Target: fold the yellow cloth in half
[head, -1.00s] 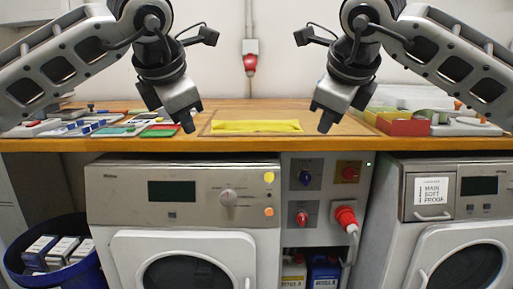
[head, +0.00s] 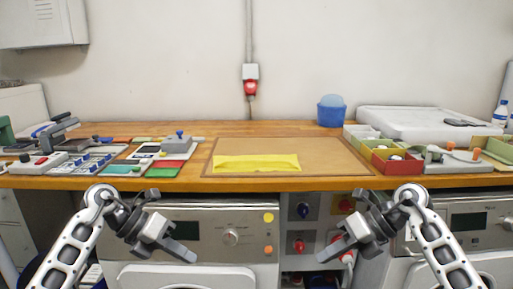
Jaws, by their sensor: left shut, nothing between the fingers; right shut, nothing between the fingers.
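The yellow cloth (head: 256,163) lies as a flat, narrow strip near the front edge of a brown board (head: 330,160) on the wooden worktop. Whether it is in one layer or more I cannot tell. My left gripper (head: 190,255) is shut and empty, below the worktop's front edge and left of the cloth. My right gripper (head: 324,254) is shut and empty, below the edge and right of the cloth. Both are well apart from the cloth.
Coloured cards and tools, with a red card (head: 168,172), crowd the worktop's left side. A red box (head: 396,164), a white case (head: 430,123) and a blue tub (head: 331,110) stand at the right. A washing machine (head: 190,235) is under the worktop. The board around the cloth is clear.

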